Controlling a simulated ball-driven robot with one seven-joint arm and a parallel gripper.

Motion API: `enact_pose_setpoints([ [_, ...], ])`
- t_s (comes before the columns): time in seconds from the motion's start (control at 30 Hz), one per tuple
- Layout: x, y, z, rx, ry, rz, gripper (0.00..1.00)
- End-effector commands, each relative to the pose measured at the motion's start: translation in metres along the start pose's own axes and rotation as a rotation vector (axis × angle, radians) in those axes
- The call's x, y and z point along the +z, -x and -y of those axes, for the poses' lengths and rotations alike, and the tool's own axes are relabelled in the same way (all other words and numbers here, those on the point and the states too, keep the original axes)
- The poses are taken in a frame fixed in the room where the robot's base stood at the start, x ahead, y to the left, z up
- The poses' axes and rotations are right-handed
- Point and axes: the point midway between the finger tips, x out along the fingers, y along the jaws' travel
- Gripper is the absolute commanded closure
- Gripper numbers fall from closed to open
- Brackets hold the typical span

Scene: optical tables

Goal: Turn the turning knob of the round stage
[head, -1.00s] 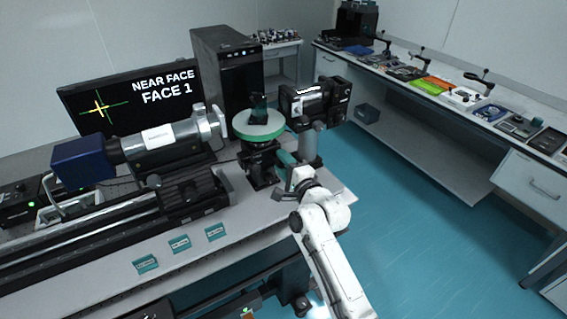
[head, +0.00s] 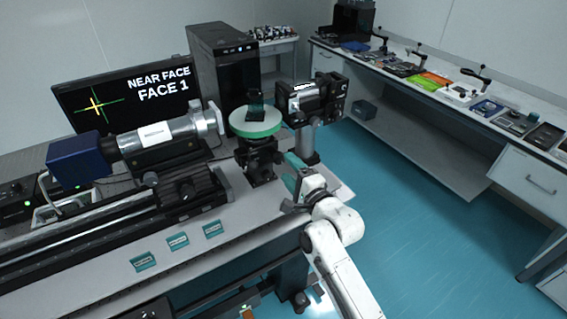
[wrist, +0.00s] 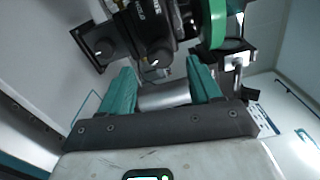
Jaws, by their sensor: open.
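The round stage (head: 255,126) has a pale top with a green rim and stands on a dark mount (head: 259,160) at the table's right end. A dark glassy block (head: 256,104) sits on top. In the wrist view its green rim (wrist: 214,24) and dark body with white lettering (wrist: 150,22) are beyond the fingertips. I cannot make out for sure which part is the turning knob. My gripper (head: 290,172) is right of and a little below the stage. Its teal fingers stand apart with nothing held between them in the wrist view (wrist: 162,78).
A long tube instrument (head: 160,138) with a blue end lies left of the stage. A monitor (head: 130,95) reads "NEAR FACE FACE 1". Open floor (head: 420,220) lies to the right.

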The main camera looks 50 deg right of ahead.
Motion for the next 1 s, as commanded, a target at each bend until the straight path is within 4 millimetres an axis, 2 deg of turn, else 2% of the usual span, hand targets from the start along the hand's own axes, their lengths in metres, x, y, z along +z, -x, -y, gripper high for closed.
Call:
enact_pose_setpoints([
  [0.1,-0.001,0.022,-0.002,0.001,0.001,-0.001,0.37],
  [0.33,-0.001,0.050,-0.002,0.001,0.000,0.000,0.37],
  [0.5,0.000,0.056,-0.001,0.000,-0.001,0.000,0.37],
  [1.0,0.000,0.056,0.000,0.000,-0.001,0.000,0.37],
])
